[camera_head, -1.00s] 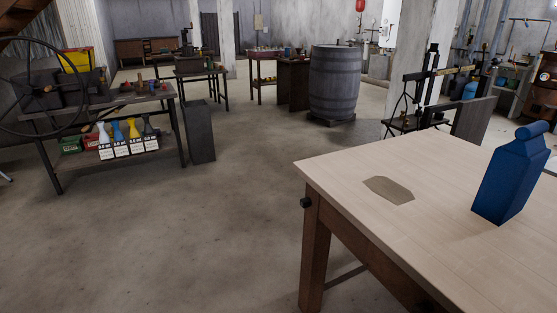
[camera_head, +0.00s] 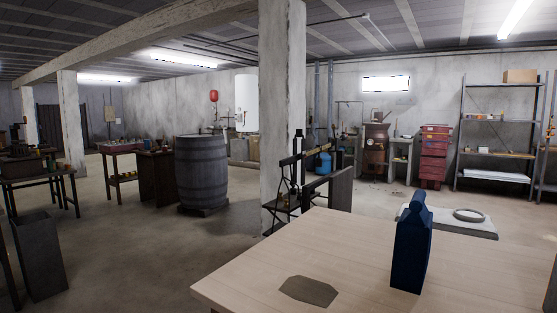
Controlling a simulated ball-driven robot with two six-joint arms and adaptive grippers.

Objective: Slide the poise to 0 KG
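A dark scale-like stand (camera_head: 298,172) with an upright post and a roughly horizontal beam (camera_head: 316,152) stands beyond the wooden table, in front of a concrete pillar. A dark upright panel stands at its right. The beam is small and far off. I cannot make out the poise or any marks on the beam. Neither of my grippers is in view.
A wooden table (camera_head: 365,262) fills the lower right, with a blue carton-shaped block (camera_head: 411,245) and a flat brown-grey piece (camera_head: 308,291) on it. A barrel (camera_head: 201,172) stands left of the pillar (camera_head: 283,90). The floor (camera_head: 135,245) left of the table is open.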

